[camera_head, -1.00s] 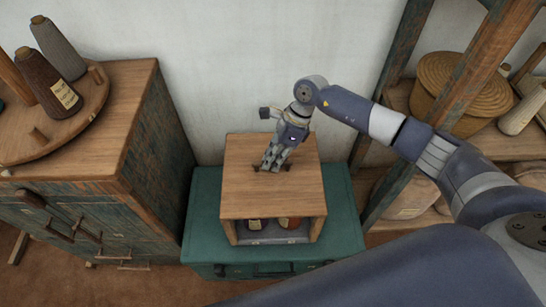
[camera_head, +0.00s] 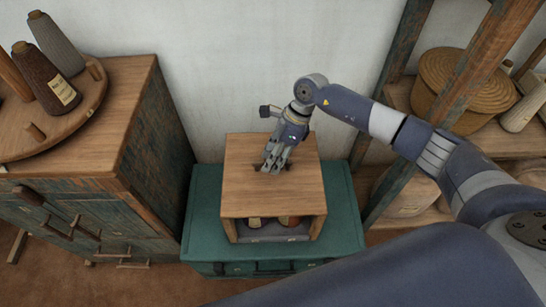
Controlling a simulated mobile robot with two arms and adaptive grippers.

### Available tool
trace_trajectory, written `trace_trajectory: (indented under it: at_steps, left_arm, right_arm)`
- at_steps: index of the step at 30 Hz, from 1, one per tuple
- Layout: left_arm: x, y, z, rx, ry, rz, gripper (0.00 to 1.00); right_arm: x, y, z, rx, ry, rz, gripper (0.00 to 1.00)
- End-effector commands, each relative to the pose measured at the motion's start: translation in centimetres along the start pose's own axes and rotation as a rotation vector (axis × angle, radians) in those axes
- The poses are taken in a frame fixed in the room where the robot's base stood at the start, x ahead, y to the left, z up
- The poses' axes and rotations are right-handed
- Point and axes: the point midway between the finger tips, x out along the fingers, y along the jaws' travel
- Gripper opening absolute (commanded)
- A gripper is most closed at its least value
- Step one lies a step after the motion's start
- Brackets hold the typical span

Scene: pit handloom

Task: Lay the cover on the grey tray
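The cover (camera_head: 240,180) is a square wooden box shape with an open front. It stands level over the grey tray (camera_head: 272,237), whose front shows low in the opening. Whether the cover's lower edges touch the tray is hard to tell. Small spools (camera_head: 254,222) show inside, partly hidden by the top. My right gripper (camera_head: 272,169) points down at the dark slot in the middle of the cover's top, with its fingertips at the slot. Whether its fingers grip anything there is too small to tell. My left gripper is out of view.
The tray and cover stand on a green chest (camera_head: 345,225) against a white wall. A wooden cabinet (camera_head: 125,90) with a round board of cones (camera_head: 45,80) is at left. At right, a shelf frame (camera_head: 399,120) holds a lidded basket (camera_head: 465,85).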

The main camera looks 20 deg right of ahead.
Motion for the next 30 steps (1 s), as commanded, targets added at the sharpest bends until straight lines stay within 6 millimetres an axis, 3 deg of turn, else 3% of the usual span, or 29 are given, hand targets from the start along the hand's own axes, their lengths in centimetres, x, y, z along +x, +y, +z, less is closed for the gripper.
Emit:
trace_trajectory:
  at_steps: [8, 21, 30]
  left_arm:
    - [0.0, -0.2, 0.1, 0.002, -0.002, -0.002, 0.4]
    - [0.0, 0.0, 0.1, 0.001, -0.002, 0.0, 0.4]
    - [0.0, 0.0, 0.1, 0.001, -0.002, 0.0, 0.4]
  right_arm:
    - [-1.0, -0.1, -0.1, 0.0, 0.002, -0.002, 0.36]
    - [-9.7, -0.1, -0.1, 0.0, 0.0, -0.002, 0.36]
    - [-12.0, 0.0, 0.0, 0.0, 0.0, 0.0, 0.36]
